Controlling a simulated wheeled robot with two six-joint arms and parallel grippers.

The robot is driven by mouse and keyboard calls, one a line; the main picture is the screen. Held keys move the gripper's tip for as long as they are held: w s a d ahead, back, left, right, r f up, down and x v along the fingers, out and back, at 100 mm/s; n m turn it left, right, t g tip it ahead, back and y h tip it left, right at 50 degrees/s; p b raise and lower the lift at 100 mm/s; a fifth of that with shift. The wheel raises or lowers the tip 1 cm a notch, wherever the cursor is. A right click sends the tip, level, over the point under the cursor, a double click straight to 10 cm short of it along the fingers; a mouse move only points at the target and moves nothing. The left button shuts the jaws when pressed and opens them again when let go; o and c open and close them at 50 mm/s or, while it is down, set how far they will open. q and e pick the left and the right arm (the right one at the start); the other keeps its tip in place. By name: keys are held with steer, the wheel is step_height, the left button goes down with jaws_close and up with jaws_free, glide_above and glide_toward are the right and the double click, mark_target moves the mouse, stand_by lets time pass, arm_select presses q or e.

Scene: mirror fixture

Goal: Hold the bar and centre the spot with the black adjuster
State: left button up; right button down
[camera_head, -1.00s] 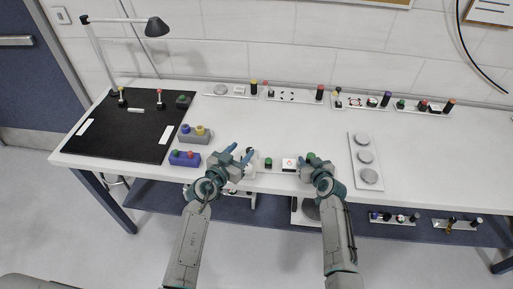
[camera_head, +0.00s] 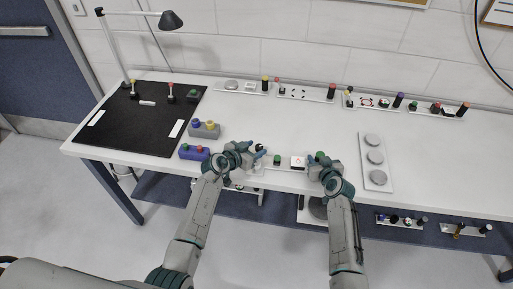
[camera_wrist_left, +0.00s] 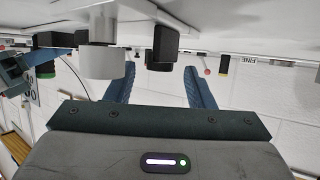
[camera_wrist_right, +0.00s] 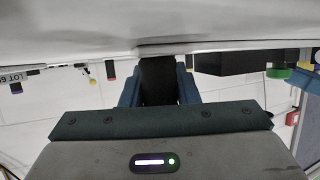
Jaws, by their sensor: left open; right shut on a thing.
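My right gripper (camera_wrist_right: 160,88) is shut on a black upright piece (camera_wrist_right: 158,78), which fills the gap between its fingers; I take it for the bar. In the head view the right gripper (camera_head: 320,163) is at the right end of the fixture, beside a green-topped part (camera_head: 320,156). My left gripper (camera_head: 254,154) is open at the fixture's left end. In the left wrist view a black knob (camera_wrist_left: 163,45) stands beyond and between its open fingers, and a white cylinder (camera_wrist_left: 102,60) overlaps the left finger. The white box (camera_head: 298,162) bears a small mark; the spot's position is unreadable.
A green-topped black post (camera_head: 277,160) stands between my grippers. Blue (camera_head: 194,153) and grey (camera_head: 205,130) button boxes are left of my left gripper. A plate with several discs (camera_head: 374,180) lies to the right. Small fixtures (camera_head: 303,92) line the back; the middle table is clear.

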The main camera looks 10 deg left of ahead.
arm_select(q)
steer(key=shift+w+d+f, duration=0.25)
steer(key=shift+w+d, duration=0.1)
steer(key=shift+w, duration=0.25)
steer(key=shift+c, duration=0.4)
steer(key=c, duration=0.9)
steer(key=shift+m+g, duration=0.3)
